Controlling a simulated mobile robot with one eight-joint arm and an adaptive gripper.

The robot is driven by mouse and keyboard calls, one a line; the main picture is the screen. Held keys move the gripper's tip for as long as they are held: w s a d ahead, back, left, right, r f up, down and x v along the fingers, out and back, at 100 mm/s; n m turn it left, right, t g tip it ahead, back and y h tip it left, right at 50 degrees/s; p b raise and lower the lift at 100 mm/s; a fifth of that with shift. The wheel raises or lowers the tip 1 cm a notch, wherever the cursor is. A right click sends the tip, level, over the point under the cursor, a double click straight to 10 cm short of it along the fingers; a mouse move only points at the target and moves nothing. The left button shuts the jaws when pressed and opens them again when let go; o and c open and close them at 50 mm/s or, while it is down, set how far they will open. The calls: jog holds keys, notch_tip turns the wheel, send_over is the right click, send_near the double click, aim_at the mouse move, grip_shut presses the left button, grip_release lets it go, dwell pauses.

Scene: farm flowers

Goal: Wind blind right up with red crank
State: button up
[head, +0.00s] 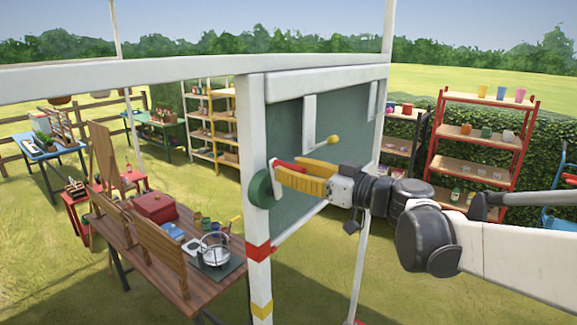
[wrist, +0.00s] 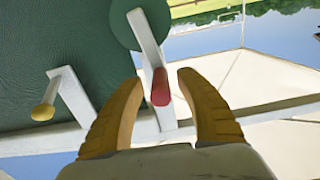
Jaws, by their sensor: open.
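The red crank's handle (wrist: 160,87) stands between the parted yellow fingers of my gripper (wrist: 158,80) in the wrist view, with a gap visible on each side. Its white arm (wrist: 146,38) joins a green disc (wrist: 133,22). In the head view the disc (head: 262,188) is on the white post, and the red handle (head: 287,165) is partly hidden by my open gripper (head: 276,172). The dark green blind (head: 290,125) hangs beneath the white beam, behind my gripper. A second crank with a yellow knob (head: 333,140) is at the blind's right; the knob also shows in the wrist view (wrist: 43,112).
The white post (head: 256,225) has red and yellow bands low down. A wooden table (head: 180,268) with a red box (head: 155,207) and a pot (head: 215,250) stands lower left. A red shelf (head: 480,140) and hedge stand behind at right. Grass is open between.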

jog(key=shift+a, duration=0.1)
grip_shut()
